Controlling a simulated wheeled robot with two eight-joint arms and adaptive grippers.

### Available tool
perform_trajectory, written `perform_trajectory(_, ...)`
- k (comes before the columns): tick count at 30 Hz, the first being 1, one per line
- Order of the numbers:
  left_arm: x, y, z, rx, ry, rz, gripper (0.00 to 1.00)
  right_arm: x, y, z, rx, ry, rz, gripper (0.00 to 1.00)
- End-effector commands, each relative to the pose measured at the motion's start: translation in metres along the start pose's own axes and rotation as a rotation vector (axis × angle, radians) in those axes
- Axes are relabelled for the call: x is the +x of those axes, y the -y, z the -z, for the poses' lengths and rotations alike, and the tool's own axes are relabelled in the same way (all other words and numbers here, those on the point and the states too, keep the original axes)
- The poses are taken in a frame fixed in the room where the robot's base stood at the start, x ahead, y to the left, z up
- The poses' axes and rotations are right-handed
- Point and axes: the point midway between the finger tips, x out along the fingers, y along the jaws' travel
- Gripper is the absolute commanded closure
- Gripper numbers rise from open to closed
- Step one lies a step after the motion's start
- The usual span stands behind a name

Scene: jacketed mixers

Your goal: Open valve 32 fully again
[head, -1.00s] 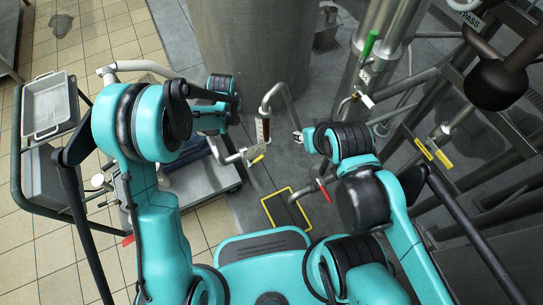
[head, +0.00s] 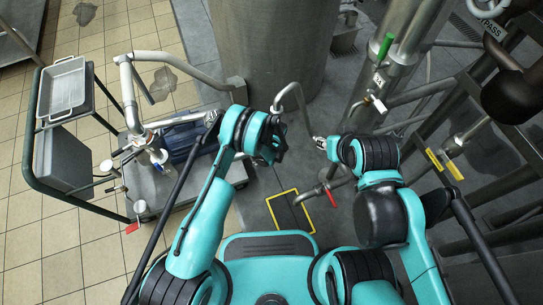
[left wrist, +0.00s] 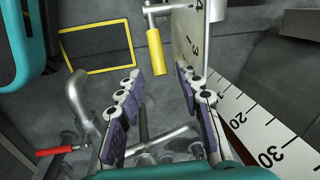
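I cannot read the number 32 on any valve. In the left wrist view a valve lever with a yellow grip (left wrist: 155,52) hangs ahead of my left gripper (left wrist: 160,103). That gripper is open and empty, its two purple-padded fingers apart, with the yellow grip beyond the gap. In the head view the left gripper (head: 277,148) is dark and partly hidden by its own wrist; the yellow-gripped lever is hidden there. My right gripper (head: 321,143) is small and partly hidden, so its fingers cannot be judged.
A green handle (head: 385,46) and a white handle (head: 378,104) sit on the pipes at right. A red handle (head: 330,195) stands near a yellow floor frame (head: 291,212). Two yellow handles (head: 443,165) are further right. A ruler-like scale (left wrist: 250,130) lies close to the left gripper.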

Motion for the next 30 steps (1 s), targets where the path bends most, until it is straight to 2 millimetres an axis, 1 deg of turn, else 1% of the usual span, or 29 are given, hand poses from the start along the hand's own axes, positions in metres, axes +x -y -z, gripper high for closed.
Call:
perform_trajectory(1, 0.011, 0.0, 0.0, 0.0, 0.0, 0.0, 0.64, 0.005, 0.0, -0.004, 0.0, 0.0, 0.0, 0.64)
perform_trajectory(6, 0.028, 0.0, 0.0, -0.001, -0.001, 0.0, 0.64, 0.01, 0.0, -0.007, 0.0, 0.0, 0.0, 0.64)
perform_trajectory(10, 0.031, 0.0, 0.0, -0.001, -0.001, 0.0, 0.64, 0.011, 0.0, -0.008, 0.0, 0.0, 0.0, 0.64)
perform_trajectory(16, 0.031, 0.001, 0.0, -0.001, -0.001, 0.0, 0.64, 0.01, 0.0, -0.007, 0.0, 0.0, 0.0, 0.64)
perform_trajectory(17, 0.031, 0.001, 0.0, -0.001, -0.001, 0.0, 0.69, 0.01, 0.0, -0.007, 0.0, 0.0, 0.0, 0.64)
perform_trajectory(18, 0.031, 0.001, 0.0, -0.001, -0.001, 0.0, 0.8, 0.01, 0.0, -0.007, 0.0, 0.0, 0.0, 0.64)
perform_trajectory(20, 0.031, 0.001, 0.0, -0.001, -0.001, 0.0, 0.96, 0.01, 0.0, -0.007, 0.0, 0.0, 0.0, 0.64)
perform_trajectory(21, 0.031, 0.001, 0.0, -0.001, -0.001, 0.0, 1.0, 0.01, 0.0, -0.007, 0.0, 0.0, 0.0, 0.64)
perform_trajectory(26, 0.031, 0.001, 0.0, -0.002, -0.003, 0.0, 1.0, 0.01, 0.0, -0.007, 0.0, 0.0, 0.0, 0.64)
perform_trajectory(30, 0.026, 0.003, -0.005, -0.018, -0.08, -0.009, 1.0, 0.01, 0.0, -0.007, 0.0, 0.0, 0.0, 0.64)
